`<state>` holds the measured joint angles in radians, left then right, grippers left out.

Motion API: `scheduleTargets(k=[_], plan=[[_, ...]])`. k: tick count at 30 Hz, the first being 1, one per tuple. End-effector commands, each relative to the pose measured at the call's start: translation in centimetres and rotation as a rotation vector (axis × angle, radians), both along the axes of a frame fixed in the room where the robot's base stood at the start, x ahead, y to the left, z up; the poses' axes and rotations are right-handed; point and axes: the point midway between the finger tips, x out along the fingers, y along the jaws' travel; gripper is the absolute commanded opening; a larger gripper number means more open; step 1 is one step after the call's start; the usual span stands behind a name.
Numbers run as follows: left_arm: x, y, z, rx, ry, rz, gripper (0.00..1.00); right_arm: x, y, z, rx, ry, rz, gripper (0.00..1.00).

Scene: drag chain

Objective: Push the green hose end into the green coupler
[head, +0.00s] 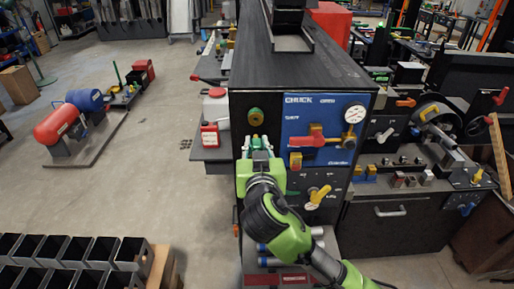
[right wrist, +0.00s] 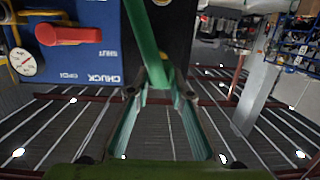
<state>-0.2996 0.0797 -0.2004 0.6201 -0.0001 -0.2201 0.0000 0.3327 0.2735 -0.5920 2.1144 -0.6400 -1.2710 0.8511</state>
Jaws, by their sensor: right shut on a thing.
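Contact between hose end and coupler cannot be judged. My left gripper is in neither view.
The blue panel (head: 300,124) right of the coupler carries a red handle (head: 312,141) and a white gauge (head: 354,114). A yellow handle (head: 319,195) sits lower right.

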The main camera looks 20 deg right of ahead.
Motion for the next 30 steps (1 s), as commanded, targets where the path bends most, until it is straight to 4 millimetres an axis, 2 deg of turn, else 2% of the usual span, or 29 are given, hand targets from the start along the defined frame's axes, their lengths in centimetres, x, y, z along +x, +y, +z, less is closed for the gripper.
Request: scheduleTargets(k=[1, 4, 17, 30], plan=[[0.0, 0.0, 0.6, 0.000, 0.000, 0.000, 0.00, 0.0, 0.1, 0.8, 0.002, -0.001, -0.005, 0.00], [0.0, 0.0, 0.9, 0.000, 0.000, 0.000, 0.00, 0.0, 0.0, 1.1, 0.000, 0.000, -0.014, 0.00], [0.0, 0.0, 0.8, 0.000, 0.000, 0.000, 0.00, 0.1, 0.0, 1.2, -0.001, -0.001, -0.017, 0.00], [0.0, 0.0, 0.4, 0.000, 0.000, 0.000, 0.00, 3.2, -0.9, 1.2, -0.001, -0.001, -0.019, 0.00]])
